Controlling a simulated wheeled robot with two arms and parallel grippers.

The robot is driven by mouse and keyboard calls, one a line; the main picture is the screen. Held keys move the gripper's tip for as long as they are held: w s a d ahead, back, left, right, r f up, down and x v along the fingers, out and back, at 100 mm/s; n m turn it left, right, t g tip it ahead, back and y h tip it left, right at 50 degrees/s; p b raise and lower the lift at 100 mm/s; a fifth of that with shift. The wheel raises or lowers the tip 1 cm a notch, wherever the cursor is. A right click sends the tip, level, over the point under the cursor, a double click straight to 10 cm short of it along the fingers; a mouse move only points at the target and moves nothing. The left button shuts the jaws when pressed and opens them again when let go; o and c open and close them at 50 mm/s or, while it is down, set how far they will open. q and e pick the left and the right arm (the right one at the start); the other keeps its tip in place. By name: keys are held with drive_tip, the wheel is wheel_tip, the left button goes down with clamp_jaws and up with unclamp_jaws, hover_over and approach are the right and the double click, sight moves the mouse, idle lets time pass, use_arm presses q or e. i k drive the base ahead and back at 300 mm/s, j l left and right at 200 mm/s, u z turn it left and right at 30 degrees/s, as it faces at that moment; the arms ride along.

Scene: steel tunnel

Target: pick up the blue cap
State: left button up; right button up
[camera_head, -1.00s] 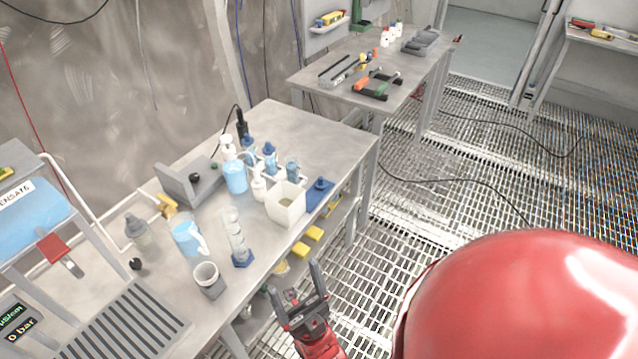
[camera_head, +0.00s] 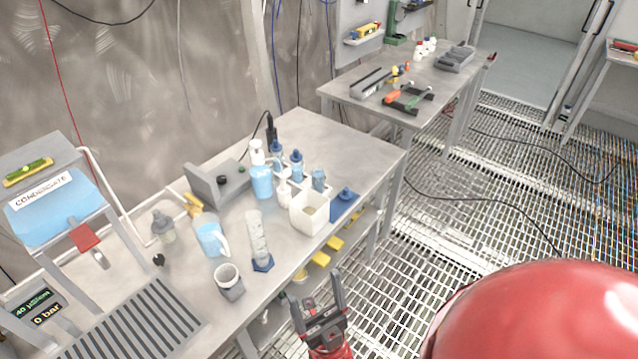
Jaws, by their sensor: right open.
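A small blue cap-like piece (camera_head: 346,194) stands on a flat blue pad (camera_head: 340,208) at the right edge of the near workbench. Several bottles with blue tops, such as this one (camera_head: 296,163), stand behind a white square container (camera_head: 309,213); I cannot tell whether any of these tops is the cap meant. My right gripper (camera_head: 321,289) is open and empty, its fingers pointing up in the picture. It is beside the bench's front edge, apart from the cap, below it in the picture. My left gripper is out of view.
The bench's far right part is bare. A second bench (camera_head: 430,85) holds tools.

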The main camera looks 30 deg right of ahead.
sight(345, 194)
drive_tip(key=i+l+z, duration=0.1)
drive_tip(key=l, duration=0.3)
drive_tip(key=i+l+z, duration=0.1)
drive_tip(key=i+l, duration=0.15)
drive_tip(key=l, duration=0.2)
drive_tip(key=i+l+z, duration=0.15)
drive_tip(key=l, duration=0.2)
drive_tip(key=i+l+z, duration=0.1)
drive_tip(key=i+l, duration=0.15)
drive_tip(key=l, duration=0.15)
